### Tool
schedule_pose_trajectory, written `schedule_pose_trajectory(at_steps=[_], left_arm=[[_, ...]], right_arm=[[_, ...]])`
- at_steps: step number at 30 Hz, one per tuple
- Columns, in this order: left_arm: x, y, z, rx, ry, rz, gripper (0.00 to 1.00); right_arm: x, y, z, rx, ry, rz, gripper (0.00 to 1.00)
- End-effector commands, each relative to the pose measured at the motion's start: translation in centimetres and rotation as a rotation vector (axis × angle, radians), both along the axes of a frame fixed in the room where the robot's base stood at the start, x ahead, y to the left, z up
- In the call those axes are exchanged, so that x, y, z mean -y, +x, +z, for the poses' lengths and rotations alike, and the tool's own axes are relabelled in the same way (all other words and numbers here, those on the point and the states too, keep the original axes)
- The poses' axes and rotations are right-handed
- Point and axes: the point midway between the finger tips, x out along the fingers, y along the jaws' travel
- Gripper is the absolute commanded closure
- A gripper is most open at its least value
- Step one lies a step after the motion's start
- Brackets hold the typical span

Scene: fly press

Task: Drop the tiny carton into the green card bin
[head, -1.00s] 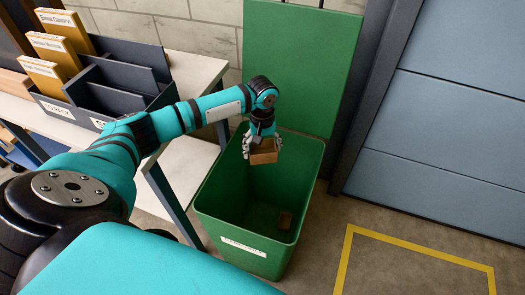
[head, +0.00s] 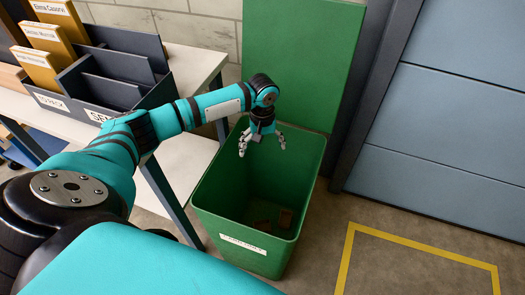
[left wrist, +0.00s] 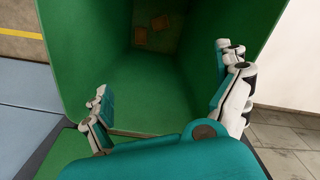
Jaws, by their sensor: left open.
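The green card bin (head: 215,205) stands open on the floor, with a white label on its front. Two small brown cartons lie apart on its floor. The tiny carton (head: 262,226) is the one at left in the head view, and the other carton (head: 285,219) is at right. In the left wrist view two cartons show deep in the bin, and I cannot tell which is which. My left gripper (head: 262,146) is open and empty above the bin's mouth. In the left wrist view its spread fingers (left wrist: 165,100) have nothing between them. My right gripper is not in view.
The bin's green lid (head: 300,70) stands upright behind it. A white table (head: 195,75) at left carries a dark divided organiser (head: 125,65) and several yellow boxes. A blue-grey panelled wall (head: 450,120) is at right. Yellow tape (head: 415,245) marks clear floor.

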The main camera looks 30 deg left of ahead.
Motion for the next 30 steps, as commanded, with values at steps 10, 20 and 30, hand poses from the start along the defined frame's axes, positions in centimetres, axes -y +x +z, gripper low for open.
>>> schedule_pose_trajectory(at_steps=[10,20,30], left_arm=[[0.0,0.2,5.6,0.006,0.0,0.0,0.0],[0.0,0.1,11.1,0.003,0.0,0.0,0.0],[0.0,0.0,12.0,0.001,-0.001,0.0,0.0]], right_arm=[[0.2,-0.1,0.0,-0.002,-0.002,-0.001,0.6],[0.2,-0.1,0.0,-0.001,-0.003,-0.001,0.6],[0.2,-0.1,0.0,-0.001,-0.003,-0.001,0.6]])
